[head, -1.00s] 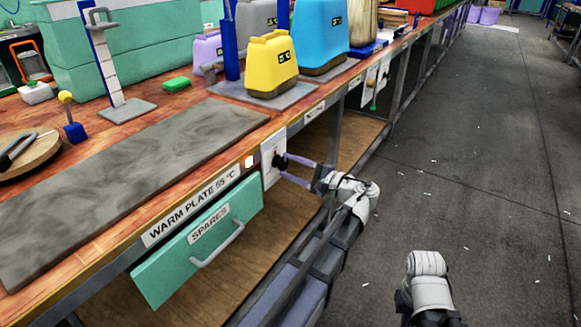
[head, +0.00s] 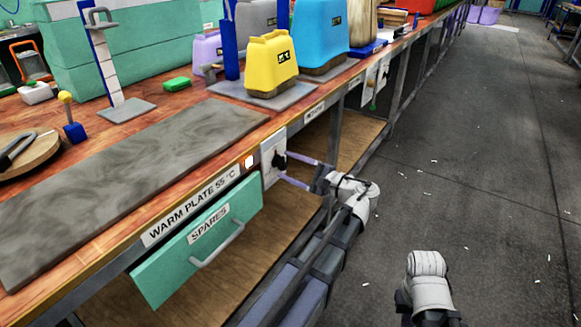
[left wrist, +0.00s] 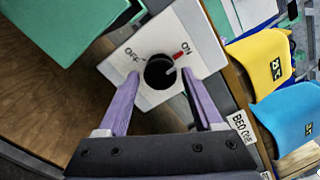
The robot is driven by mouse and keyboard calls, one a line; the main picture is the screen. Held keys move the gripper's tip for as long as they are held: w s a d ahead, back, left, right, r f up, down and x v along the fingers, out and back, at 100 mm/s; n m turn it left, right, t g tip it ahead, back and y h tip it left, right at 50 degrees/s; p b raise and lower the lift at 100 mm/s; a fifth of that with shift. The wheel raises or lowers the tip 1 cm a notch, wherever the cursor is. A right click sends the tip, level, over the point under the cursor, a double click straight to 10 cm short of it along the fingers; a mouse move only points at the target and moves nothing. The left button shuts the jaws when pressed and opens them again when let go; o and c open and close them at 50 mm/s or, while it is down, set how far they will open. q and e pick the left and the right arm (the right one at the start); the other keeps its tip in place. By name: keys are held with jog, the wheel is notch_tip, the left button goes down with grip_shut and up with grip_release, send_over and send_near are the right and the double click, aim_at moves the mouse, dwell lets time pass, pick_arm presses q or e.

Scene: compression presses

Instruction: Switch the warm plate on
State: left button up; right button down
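The warm plate is a grey slab (head: 130,170) on the wooden bench, above a "WARM PLATE 55 °C" label. Its pale switch panel (head: 268,170) is on the bench's front edge, with a dark round knob (left wrist: 160,72). In the left wrist view the knob's red mark points at "ON"; "OFF" is at the upper left. A small lamp (head: 249,162) beside the panel looks lit. My left gripper (left wrist: 163,80) is open, its purple fingers on either side of the knob with small gaps. My right arm shows at the bottom right of the head view; its gripper is out of view.
A green "SPARES" drawer (head: 200,245) stands out below the bench, left of the switch panel. Yellow (head: 270,65) and blue (head: 321,38) containers stand on the bench behind. A wooden lower shelf is under the bench. The floor at right is clear apart from small white scraps.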

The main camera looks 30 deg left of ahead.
pick_arm(q)
jog(key=shift+o, duration=0.9)
jog(key=d, duration=0.7)
jog(key=shift+s+d, duration=0.35)
jog(key=shift+d, duration=0.05)
